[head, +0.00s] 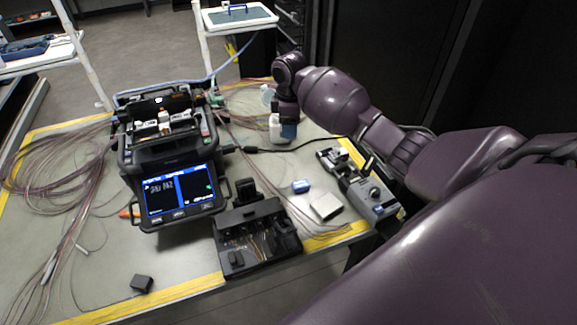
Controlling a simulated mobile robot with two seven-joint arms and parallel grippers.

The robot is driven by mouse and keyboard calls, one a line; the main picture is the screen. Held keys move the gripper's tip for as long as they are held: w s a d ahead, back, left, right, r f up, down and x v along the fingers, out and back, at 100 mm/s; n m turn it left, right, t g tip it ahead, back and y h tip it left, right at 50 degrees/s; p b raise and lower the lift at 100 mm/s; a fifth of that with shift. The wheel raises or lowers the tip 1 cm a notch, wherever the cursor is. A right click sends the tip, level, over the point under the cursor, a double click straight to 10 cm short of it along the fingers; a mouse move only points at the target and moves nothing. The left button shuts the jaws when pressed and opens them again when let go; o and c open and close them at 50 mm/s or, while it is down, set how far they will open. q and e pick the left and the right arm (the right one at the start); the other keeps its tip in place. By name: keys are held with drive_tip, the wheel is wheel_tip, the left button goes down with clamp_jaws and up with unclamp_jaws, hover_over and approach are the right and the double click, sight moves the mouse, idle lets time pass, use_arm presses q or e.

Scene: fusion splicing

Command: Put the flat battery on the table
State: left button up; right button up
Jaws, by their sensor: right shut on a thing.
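My right arm reaches in from the right, and its gripper (288,118) points down over the back right part of the table. It is shut on a small dark blue thing (288,131), which may be the flat battery; its outline is hard to make out. The gripper is just right of a white bottle (274,128). A blue and white block (300,186) lies on the table (105,210) in front of it. A dark block (142,284) lies near the front left edge. My left gripper is not in view.
The fusion splicer (165,155) with a lit screen stands left of centre. A black tool tray (255,235), a light grey box (326,207) and a grey device (370,195) stand at front right. A black cable (300,147) crosses behind them. Fibre coils (50,165) cover the left.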

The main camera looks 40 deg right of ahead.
drive_tip(key=b, duration=0.1)
hover_over(289, 170)
wheel_tip(289, 170, down, 10)
drive_tip(key=shift+f, duration=0.25)
drive_tip(key=shift+f+b, duration=0.7)
drive_tip(key=shift+f, duration=1.85)
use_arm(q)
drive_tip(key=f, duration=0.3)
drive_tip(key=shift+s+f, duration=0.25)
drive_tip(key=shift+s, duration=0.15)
use_arm(e)
drive_tip(key=shift+r, duration=0.1)
drive_tip(key=o, duration=0.5)
drive_tip(key=shift+f, duration=0.2)
drive_tip(key=o, duration=0.4)
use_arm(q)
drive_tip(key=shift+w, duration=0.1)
use_arm(e)
drive_tip(key=shift+o, duration=0.2)
